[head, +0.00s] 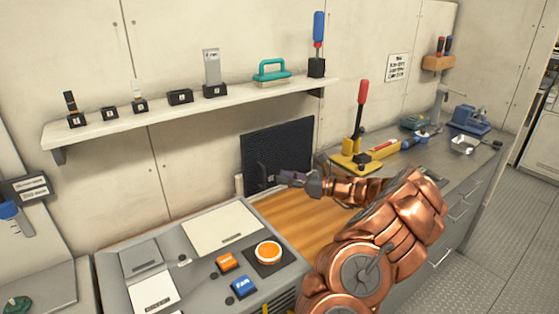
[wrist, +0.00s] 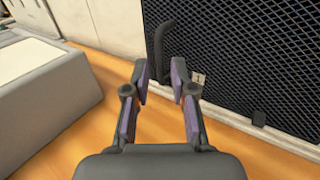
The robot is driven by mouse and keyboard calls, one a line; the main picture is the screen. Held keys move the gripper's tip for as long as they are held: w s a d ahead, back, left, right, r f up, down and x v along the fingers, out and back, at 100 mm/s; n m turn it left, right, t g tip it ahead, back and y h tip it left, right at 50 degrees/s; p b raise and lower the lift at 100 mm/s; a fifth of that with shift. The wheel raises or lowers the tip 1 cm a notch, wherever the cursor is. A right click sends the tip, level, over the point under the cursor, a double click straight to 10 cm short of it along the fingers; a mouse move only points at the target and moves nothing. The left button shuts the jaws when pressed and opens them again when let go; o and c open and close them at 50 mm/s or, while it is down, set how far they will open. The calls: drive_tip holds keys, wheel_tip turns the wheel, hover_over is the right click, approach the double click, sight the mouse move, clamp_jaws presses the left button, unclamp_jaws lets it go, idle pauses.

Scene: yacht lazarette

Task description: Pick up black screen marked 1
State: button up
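The black screen (head: 284,140) is a dark mesh panel standing upright against the back wall, on the wooden surface. It fills the upper right of the wrist view (wrist: 255,55). A bent black handle (wrist: 160,42) projects at its left side, and a small pale tag (wrist: 198,79) shows near its lower edge; its marking is too small to read. My gripper (head: 283,178) is in front of the screen's lower part. In the wrist view my gripper (wrist: 161,78) has its purple-padded fingers apart with nothing between them; the handle appears just beyond the fingertips.
A grey console (head: 150,240) with orange and blue buttons stands at left, its edge near my gripper in the wrist view (wrist: 45,95). A shelf (head: 190,112) with small tools runs above. A yellow-based red-handled press (head: 355,150) stands right. Wooden surface (head: 295,215) is clear.

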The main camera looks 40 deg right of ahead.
sight(264, 171)
drive_tip(key=shift+p+x, duration=1)
drive_tip(key=shift+x, duration=2.8)
clamp_jaws()
